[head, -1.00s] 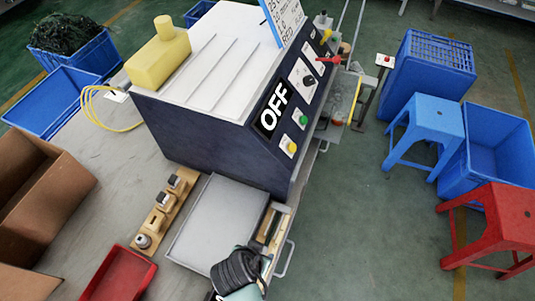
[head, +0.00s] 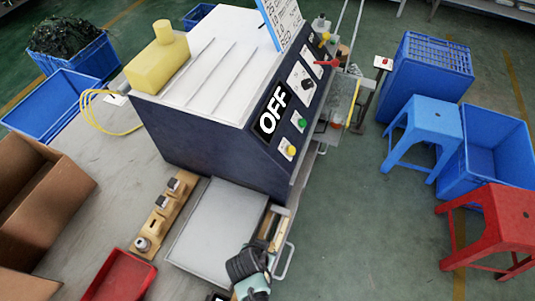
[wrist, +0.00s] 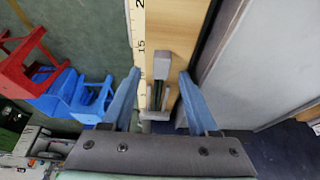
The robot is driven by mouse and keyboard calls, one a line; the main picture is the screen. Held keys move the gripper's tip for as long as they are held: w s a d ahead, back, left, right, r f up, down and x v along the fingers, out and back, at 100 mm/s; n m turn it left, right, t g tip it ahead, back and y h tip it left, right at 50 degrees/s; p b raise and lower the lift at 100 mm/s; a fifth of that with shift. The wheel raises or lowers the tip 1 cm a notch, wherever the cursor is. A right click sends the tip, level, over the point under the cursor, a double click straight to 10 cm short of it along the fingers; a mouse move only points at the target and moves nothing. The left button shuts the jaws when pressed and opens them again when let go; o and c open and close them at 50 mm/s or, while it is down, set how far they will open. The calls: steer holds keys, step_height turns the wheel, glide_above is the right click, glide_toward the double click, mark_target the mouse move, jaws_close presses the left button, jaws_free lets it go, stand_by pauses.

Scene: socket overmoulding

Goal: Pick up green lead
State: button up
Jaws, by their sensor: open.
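In the wrist view my gripper (wrist: 160,83) is open, its two blue fingers on either side of a grey block (wrist: 161,66) on a wooden strip. A thin dark-green length, likely the green lead (wrist: 155,95), shows just below that block, between the fingers. No contact with a finger shows. In the head view my dark gripper (head: 252,266) is at the near end of the wooden strip (head: 274,230), beside the grey plate. The lead cannot be made out there.
A ruler (wrist: 140,35) runs along the strip's edge. The grey plate (head: 218,225) lies left of it, with the machine marked OFF (head: 220,85) behind. A wooden holder (head: 160,215) and red tray (head: 120,277) stand further left. A metal handle (head: 285,258) sticks out at right.

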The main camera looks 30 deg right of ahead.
jaws_close()
stand_by(0.4)
